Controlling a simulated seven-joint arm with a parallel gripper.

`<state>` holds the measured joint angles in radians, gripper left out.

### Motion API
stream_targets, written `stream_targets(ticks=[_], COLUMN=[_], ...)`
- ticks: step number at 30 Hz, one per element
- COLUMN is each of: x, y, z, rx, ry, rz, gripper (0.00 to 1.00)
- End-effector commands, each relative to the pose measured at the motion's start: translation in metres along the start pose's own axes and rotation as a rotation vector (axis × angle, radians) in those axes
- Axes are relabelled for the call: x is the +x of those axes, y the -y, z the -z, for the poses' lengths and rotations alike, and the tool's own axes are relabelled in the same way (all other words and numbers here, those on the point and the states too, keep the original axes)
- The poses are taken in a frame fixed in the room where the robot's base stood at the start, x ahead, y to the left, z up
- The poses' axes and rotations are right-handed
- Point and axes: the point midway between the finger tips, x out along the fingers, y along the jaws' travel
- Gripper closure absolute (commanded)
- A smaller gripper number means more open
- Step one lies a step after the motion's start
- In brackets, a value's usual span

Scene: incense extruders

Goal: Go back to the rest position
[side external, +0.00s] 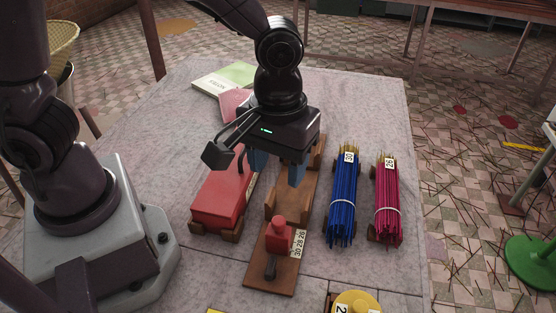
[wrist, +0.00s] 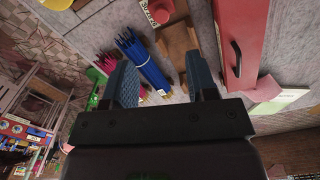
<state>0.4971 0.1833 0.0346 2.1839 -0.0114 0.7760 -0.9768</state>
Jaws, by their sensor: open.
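My gripper (side external: 278,168) is open, with its two blue fingers apart and nothing between them. It hangs pointing down over the far part of a wooden extruder (side external: 291,205) that has a red knob-like part and a number label at its near end. In the wrist view my gripper (wrist: 161,80) shows the gap between its fingers empty. The extruder (wrist: 177,45) lies beyond the fingers there. I cannot tell the exact height of the fingertips above the wood.
A red box (side external: 218,198) stands left of the extruder. Blue sticks (side external: 341,212) and magenta sticks (side external: 387,208) lie bundled on its right. A yellow round thing (side external: 357,302) is at the front edge. Books (side external: 222,80) lie at the back. The grey tabletop (side external: 150,135) is clear at left.

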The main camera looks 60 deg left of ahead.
Motion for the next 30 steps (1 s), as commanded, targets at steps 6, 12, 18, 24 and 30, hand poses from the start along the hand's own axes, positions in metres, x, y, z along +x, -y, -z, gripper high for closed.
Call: stream_targets(ticks=[6,12,18,24,30], x=[-0.001,0.0,-0.007,-0.046,-0.088], y=[0.0,0.001,0.019,0.055,0.103], z=[0.0,0.0,-0.008,-0.004,-0.001], rx=[0.0,0.068,0.33,0.536,0.646], ry=[0.0,0.002,0.017,-0.054,-0.209], rz=[0.0,0.003,0.016,-0.044,-0.098], gripper=[0.48,0.48,0.48,0.48,0.48])
